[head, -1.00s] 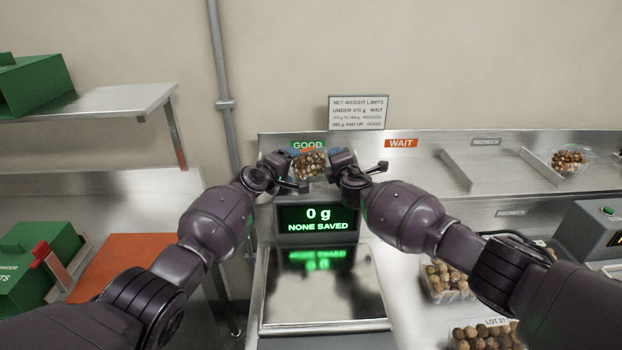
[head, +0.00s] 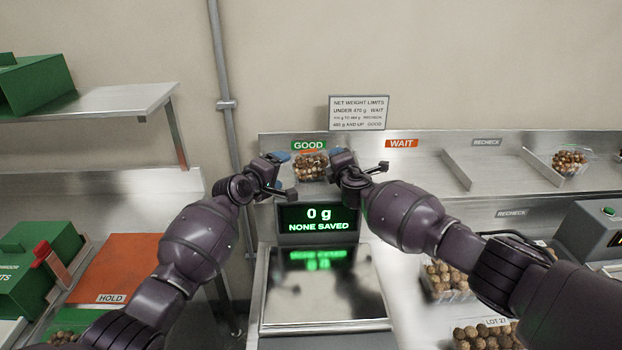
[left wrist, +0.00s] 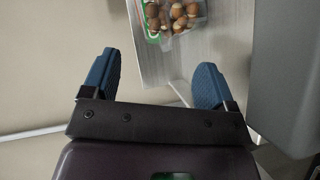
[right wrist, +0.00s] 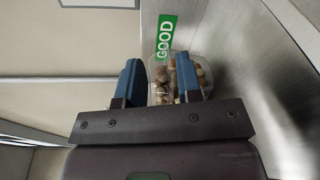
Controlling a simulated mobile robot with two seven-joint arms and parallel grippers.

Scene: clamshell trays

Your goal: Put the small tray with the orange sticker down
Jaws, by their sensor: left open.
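The small clear tray (head: 311,171) of brown nuts is at the shelf under the green GOOD label, with a small orange patch on its upper edge. It shows at the top of the left wrist view (left wrist: 182,20) and beyond the fingers in the right wrist view (right wrist: 162,72). My left gripper (head: 283,173) is open and empty, just left of the tray and apart from it. My right gripper (head: 339,167) is at the tray's right end. Its fingers (right wrist: 158,85) stand partly apart with the tray between and behind them; whether they touch it is unclear.
The scale (head: 322,290) below is bare and its display (head: 318,219) reads 0 g, NONE SAVED. Another nut tray (head: 569,162) is on the RECHECK shelf at the right. The shelf under WAIT (head: 401,143) is clear. An orange HOLD mat (head: 122,265) lies at left.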

